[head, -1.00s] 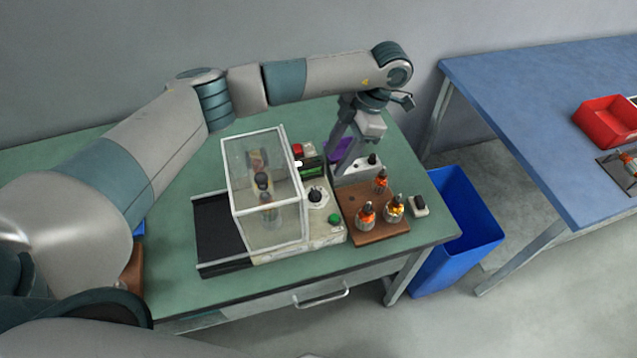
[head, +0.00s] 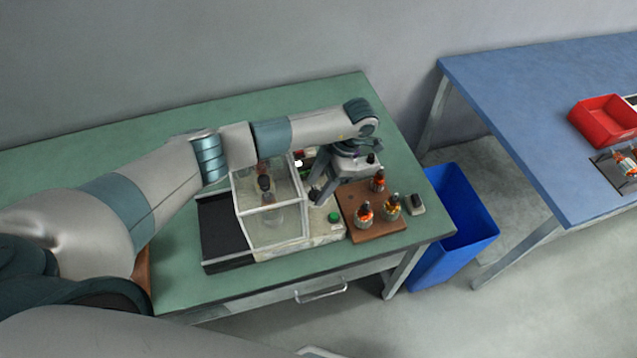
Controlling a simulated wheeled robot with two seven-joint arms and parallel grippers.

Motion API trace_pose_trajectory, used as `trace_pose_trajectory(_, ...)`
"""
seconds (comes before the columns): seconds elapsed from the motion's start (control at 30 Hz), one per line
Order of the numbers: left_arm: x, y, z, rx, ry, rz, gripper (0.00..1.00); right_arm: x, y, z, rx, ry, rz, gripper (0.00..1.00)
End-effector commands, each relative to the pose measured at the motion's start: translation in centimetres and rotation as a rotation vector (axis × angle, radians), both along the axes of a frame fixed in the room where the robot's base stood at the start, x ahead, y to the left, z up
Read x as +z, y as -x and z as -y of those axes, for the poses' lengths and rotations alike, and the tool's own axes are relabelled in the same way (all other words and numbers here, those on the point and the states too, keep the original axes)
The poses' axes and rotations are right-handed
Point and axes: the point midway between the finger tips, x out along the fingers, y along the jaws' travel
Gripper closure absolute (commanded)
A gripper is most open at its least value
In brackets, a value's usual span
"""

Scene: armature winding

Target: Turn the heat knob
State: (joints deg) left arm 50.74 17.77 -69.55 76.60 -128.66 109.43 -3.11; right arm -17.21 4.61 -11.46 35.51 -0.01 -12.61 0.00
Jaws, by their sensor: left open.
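The machine (head: 325,238) stands on the green table with a clear-walled box (head: 268,215) on its left side. My left gripper (head: 318,196) points down over the machine's control panel, just right of the box. It is open, with its fingers at the place of the black heat knob on its white dial. The fingers and wrist cover the knob, so I cannot tell whether they touch it. A green button (head: 334,217) shows in front of the fingers. My right gripper is not in view.
A brown wooden board (head: 375,231) with several copper-wound armatures (head: 364,212) stands just right of the machine. A small switch box (head: 417,204) sits beside it. A blue bin (head: 462,235) stands on the floor, and a blue table (head: 530,110) is further right. The green table (head: 178,262) is clear on the left.

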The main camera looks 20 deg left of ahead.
Motion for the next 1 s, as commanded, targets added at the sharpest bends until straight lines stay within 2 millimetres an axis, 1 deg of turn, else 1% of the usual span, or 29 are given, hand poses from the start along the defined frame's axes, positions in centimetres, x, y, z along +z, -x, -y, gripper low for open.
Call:
trace_pose_trajectory(0.23, -0.1, 0.0, 0.0, 0.000, 0.000, 0.000, 0.53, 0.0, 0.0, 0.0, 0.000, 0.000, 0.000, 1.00)
trace_pose_trajectory(0.27, -0.1, 0.0, 0.0, 0.000, 0.000, 0.000, 0.60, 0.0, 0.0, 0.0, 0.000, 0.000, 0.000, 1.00)
trace_pose_trajectory(0.3, -0.1, 0.0, 0.0, 0.000, 0.000, 0.000, 0.70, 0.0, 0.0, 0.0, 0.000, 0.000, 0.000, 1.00)
trace_pose_trajectory(0.37, 0.0, 0.0, 0.0, 0.000, 0.000, 0.000, 0.84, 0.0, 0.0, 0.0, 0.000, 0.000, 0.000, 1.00)
trace_pose_trajectory(0.4, -0.1, 0.0, 0.0, 0.000, 0.000, 0.000, 0.94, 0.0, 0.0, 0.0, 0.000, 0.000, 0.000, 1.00)
trace_pose_trajectory(0.6, -0.1, 0.0, 0.0, -0.004, 0.000, 0.001, 0.94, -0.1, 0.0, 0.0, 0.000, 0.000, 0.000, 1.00)
trace_pose_trajectory(0.77, -0.2, 0.0, 0.0, -0.025, -0.001, 0.001, 0.94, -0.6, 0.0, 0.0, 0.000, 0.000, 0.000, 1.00)
trace_pose_trajectory(1.0, -0.4, 0.0, 0.0, -0.122, -0.001, 0.002, 0.94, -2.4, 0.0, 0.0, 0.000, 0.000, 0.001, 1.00)
